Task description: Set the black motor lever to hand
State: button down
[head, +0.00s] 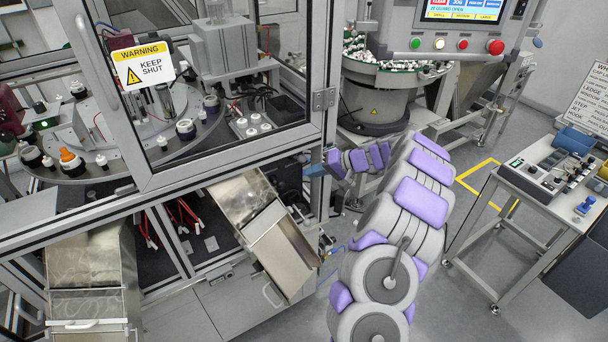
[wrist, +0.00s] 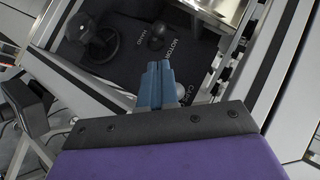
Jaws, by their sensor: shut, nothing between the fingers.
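In the wrist view, a black ball-topped lever (wrist: 157,34) stands on a dark panel inside the machine's opening. Lettering beside it looks like MOTOR and HAND. I cannot tell which way the lever is set. My gripper (wrist: 155,68) has blue fingers pressed together, empty, pointing toward the lever. Its tips appear just short of the knob in the picture; whether they touch it I cannot tell. In the head view my gripper (head: 316,170) is at the right side of the machine frame, and the lever cannot be made out there.
In the wrist view, a black handwheel (wrist: 100,43) lies left of the lever. A pale round knob (wrist: 181,91) is right of my fingers, beside partly hidden lettering. Metal frame edges border the opening. In the head view, a metal chute (head: 275,240) stands left of my arm.

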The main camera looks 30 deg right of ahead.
aim_at(277, 183)
jog(key=b+x, duration=0.1)
jog(key=x, duration=0.8)
jog(key=shift+d+r, duration=0.1)
jog(key=shift+d, duration=0.1)
jog(key=shift+d, duration=0.1)
